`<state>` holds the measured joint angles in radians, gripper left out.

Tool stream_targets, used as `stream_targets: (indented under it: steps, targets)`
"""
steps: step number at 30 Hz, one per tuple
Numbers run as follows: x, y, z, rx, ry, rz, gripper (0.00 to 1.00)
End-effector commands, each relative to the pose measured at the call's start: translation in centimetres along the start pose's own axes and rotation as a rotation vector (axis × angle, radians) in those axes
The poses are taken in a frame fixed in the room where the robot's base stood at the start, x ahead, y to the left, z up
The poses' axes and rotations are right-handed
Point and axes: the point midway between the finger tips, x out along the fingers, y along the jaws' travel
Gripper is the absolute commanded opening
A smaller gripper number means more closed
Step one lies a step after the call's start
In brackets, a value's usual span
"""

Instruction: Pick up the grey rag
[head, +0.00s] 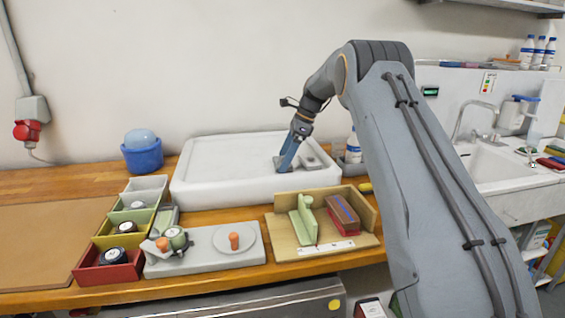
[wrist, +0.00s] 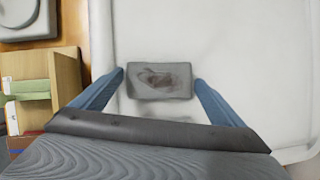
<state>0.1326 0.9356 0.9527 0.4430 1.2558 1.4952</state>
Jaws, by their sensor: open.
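The grey rag (wrist: 150,92) lies on the floor of the white tray, with a dark brown stain on its top. In the wrist view it sits between the two blue fingers of my gripper (wrist: 159,78), with a gap on each side. My gripper (head: 281,164) also shows in the head view, pointing down into the tray, open and empty. In the head view, a grey patch beside the fingers (head: 313,160) looks like the rag, partly hidden. How far the fingertips are above the tray floor, I cannot tell.
The white tray (head: 215,190) has a raised rim and is otherwise mostly bare. In front stand a wooden holder (head: 283,238) with green and red blocks, a grey board (head: 208,262) and several coloured bins (head: 112,272). A blue tub (head: 142,157) stands at left.

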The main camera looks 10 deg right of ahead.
Motion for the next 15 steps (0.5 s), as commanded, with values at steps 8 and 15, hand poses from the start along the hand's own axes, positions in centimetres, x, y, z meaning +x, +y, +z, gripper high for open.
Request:
stream_targets:
  steps: [8, 15]
  targets:
    - [0.35, 0.00, 0.00, 0.000, 0.000, 0.000, 0.91]
    - [0.31, 0.00, 0.02, 0.000, 0.000, 0.000, 0.66]
